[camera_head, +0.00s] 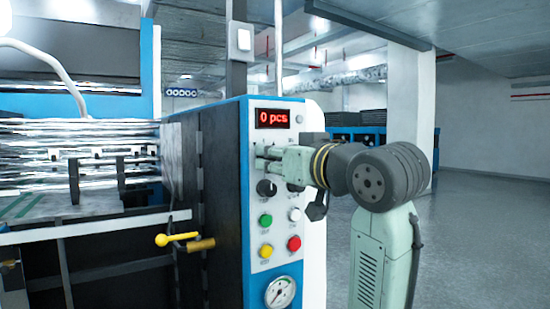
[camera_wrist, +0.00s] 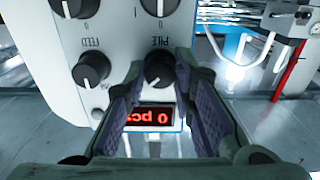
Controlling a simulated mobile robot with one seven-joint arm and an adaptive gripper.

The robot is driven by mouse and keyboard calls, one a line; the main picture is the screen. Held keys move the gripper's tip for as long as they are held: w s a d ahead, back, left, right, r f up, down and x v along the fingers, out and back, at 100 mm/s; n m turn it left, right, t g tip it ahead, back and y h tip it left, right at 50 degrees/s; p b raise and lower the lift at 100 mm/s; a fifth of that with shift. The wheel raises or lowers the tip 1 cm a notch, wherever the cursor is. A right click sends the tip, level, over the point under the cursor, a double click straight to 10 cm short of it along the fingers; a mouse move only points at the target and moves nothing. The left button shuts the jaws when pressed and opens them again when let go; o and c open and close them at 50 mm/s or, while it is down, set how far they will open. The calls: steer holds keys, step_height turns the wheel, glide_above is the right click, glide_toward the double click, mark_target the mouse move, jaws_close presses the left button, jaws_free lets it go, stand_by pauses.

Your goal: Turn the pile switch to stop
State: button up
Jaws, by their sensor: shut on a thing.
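The pile switch (camera_wrist: 158,70) is a round black knob on the white control panel, with an upside-down "PILE" label beside it in the wrist view. My gripper (camera_wrist: 160,64) has one finger on each side of the knob and is shut on it. In the head view my gripper (camera_head: 263,158) reaches the panel from the right, just below the red display, and its fingers hide the pile switch there. The knob's exact pointer direction is hard to read.
The display (camera_head: 273,118) reads "0 pcs". The feed knob (camera_wrist: 91,69) is beside the pile switch. Below my gripper are a black knob (camera_head: 267,188), a green button (camera_head: 265,220), a red button (camera_head: 294,243) and a pressure gauge (camera_head: 280,292). Open floor lies at right.

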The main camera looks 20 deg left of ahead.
jaws_close()
steer(key=n+b, duration=0.1)
steer(key=n, duration=0.7)
steer(key=shift+n, duration=0.3)
stand_by(0.4)
steer(key=o, duration=1)
jaws_free()
steer(key=shift+c, duration=0.2)
